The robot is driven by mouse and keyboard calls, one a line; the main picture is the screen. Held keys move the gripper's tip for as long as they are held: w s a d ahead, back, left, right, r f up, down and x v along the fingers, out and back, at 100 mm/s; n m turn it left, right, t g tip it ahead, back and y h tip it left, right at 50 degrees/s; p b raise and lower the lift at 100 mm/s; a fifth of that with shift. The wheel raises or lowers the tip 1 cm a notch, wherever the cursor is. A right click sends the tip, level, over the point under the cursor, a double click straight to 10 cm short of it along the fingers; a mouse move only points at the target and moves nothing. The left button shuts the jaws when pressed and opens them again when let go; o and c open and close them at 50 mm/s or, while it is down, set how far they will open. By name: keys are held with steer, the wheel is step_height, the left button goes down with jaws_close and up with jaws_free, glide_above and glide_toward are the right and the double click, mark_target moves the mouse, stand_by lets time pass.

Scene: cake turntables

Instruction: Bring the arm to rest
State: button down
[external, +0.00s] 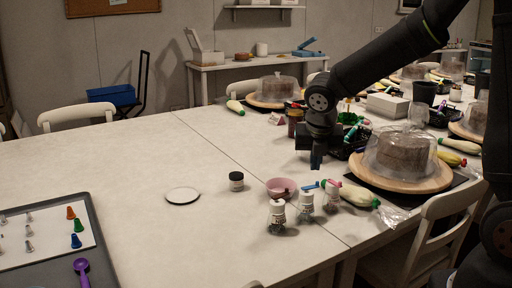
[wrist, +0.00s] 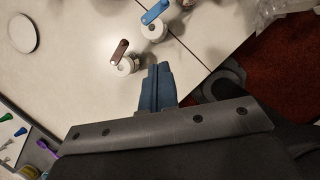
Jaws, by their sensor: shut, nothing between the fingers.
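My gripper (external: 316,162) hangs from the arm above the table, near the pink bowl and left of a covered cake. Its blue fingers are together and empty; they also show in the wrist view (wrist: 158,84), pointing towards the table edge. Two white-lidded jars stand on the table below and in front of the gripper: one with a brown scoop or spoon across its top (wrist: 127,64), and one with a blue one (wrist: 154,30). In the external view, the jars (external: 277,215) stand near the table's front edge.
A domed cake (external: 408,155) on a wooden turntable stands right of my gripper. A pink bowl (external: 281,188), a dark jar (external: 236,181) and a white disc (external: 183,195) lie nearby. A grey tray (external: 101,240) is at left. The table's left middle is clear. A chair (external: 430,225) stands at front right.

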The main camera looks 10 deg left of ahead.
stand_by(0.4)
steer(key=shift+m, duration=0.4)
steer(key=x, duration=0.8)
steer(key=shift+w+a+f, duration=0.1)
steer(key=shift+w+f, duration=0.1)
steer(key=shift+f, duration=0.05)
steer(key=m, duration=0.1)
steer(key=m+h, duration=0.1)
steer(key=a+m, duration=0.1)
steer(key=shift+w+f+m+g, duration=0.25)
steer(key=shift+m+g, duration=0.05)
steer(key=shift+m, duration=0.1)
steer(key=m, duration=0.1)
steer(key=m+h, duration=0.1)
steer(key=m, duration=0.1)
steer(key=shift+w+a+f+m+g+h, duration=0.1)
steer(key=shift+a+f+m+g+h, duration=0.1)
steer(key=shift+a+m+g+h, duration=0.15)
steer(key=m, duration=0.1)
steer(key=a+m+h, duration=0.1)
steer(key=m, duration=0.1)
steer(key=shift+f+m+g, duration=0.15)
steer(key=shift+m+g, duration=0.1)
steer(key=shift+g, duration=0.1)
steer(key=a+m, duration=0.1)
steer(key=s+a+m+h, duration=0.1)
steer(key=m, duration=0.1)
steer(key=a+r+m+g, duration=0.1)
steer(key=a, duration=0.1)
steer(key=shift+s+m, duration=0.3)
